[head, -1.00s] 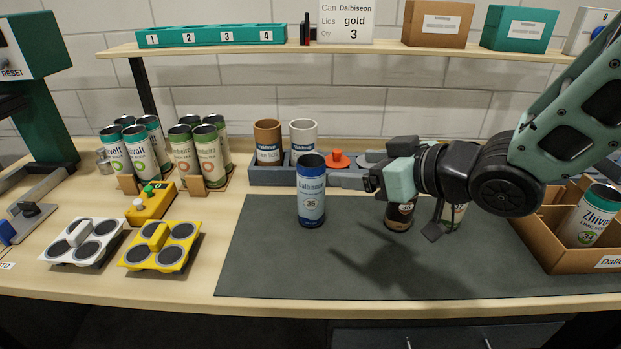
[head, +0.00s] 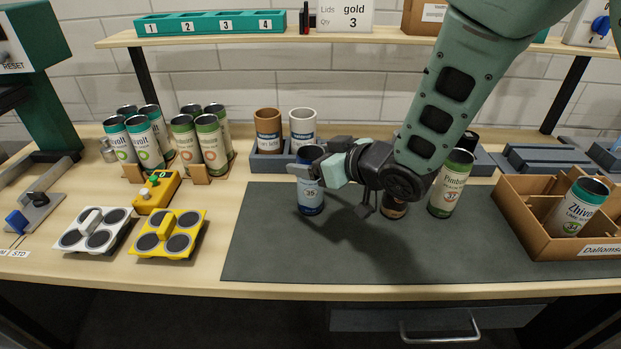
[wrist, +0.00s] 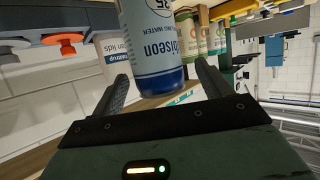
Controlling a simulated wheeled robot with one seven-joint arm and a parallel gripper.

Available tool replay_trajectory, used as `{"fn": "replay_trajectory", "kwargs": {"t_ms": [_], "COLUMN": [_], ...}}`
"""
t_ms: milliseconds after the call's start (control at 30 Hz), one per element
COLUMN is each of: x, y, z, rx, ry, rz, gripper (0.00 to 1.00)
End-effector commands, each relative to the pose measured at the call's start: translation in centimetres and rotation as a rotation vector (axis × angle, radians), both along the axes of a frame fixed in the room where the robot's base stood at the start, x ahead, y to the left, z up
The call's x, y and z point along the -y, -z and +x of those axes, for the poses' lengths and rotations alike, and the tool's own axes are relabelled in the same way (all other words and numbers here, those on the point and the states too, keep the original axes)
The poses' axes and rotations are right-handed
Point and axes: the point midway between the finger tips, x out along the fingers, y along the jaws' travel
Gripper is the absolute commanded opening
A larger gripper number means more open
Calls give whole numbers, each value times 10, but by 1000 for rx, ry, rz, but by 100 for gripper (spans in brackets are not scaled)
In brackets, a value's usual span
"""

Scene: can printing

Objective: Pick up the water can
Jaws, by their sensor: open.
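The water can (head: 311,200) is blue and white, marked 35, and stands upright on the dark mat (head: 262,245). My gripper (head: 308,170) is at the can's upper part in the head view and hides some of its label. In the wrist view the can (wrist: 152,45) sits between the two open fingers of my gripper (wrist: 160,85), and its label reads "diseon" and "water". A gap shows between the can and the right finger. I cannot tell whether the left finger touches it.
A green-white can (head: 452,185) marked 37 and a brown can (head: 394,208) stand right of the water can, partly behind my arm. A cardboard box (head: 520,222) holding a can is at right. Two cups stand behind the water can. The mat's front is clear.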

Motion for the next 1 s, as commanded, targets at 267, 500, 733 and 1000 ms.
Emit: {"fn": "replay_trajectory", "kwargs": {"t_ms": [267, 500, 733, 1000], "x": [-20, -22, -22, -22], "y": [14, 15, 15, 15], "z": [21, 24, 23, 23], "rx": [-1, 1, 0, 0], "ry": [0, 0, 0, 0], "rz": [-2, -1, -1, -1], "gripper": [77, 77, 27, 20]}}
